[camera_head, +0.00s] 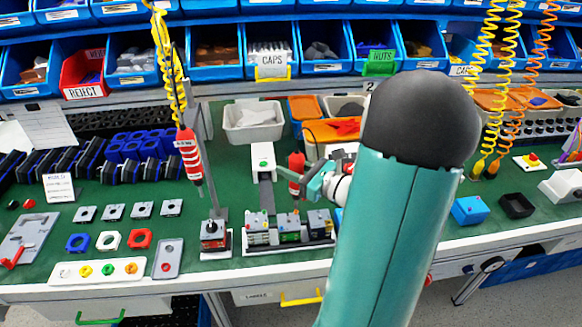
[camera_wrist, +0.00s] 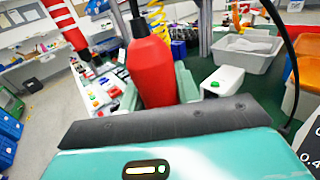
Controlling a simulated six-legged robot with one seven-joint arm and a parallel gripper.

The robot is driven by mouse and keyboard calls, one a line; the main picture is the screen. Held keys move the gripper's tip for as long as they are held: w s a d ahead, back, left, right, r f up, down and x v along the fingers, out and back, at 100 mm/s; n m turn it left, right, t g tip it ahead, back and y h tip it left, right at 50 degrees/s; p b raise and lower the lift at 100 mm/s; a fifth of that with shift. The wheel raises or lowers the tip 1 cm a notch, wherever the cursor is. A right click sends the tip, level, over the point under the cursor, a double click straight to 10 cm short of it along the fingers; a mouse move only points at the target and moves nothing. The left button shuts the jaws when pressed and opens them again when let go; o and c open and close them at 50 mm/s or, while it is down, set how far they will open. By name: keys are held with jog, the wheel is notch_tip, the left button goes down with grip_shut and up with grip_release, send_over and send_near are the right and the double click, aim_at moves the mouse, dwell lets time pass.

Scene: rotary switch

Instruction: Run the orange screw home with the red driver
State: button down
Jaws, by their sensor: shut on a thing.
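The red driver (camera_head: 296,170) is upright in my gripper (camera_head: 307,182), above the bench and behind a row of small grey modules (camera_head: 290,226). In the wrist view the driver's red body (camera_wrist: 151,66) stands between my two teal fingers (camera_wrist: 156,92), which are shut on it. A dark cable or neck leaves its top. The driver's tip is hidden in the wrist view and too small to make out in the head view. I cannot pick out the orange screw for certain; the modules are small and unclear.
A red-and-white striped tool (camera_head: 188,152) hangs on a yellow coil at left; it also shows in the wrist view (camera_wrist: 62,20). A small module on a white base (camera_head: 214,236) stands beside a post. A white tub (camera_head: 252,122) sits behind. Blue bins line the back.

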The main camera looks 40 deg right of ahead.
jog(key=shift+f, duration=1)
dwell(3.9)
jog(key=shift+r, duration=2.3)
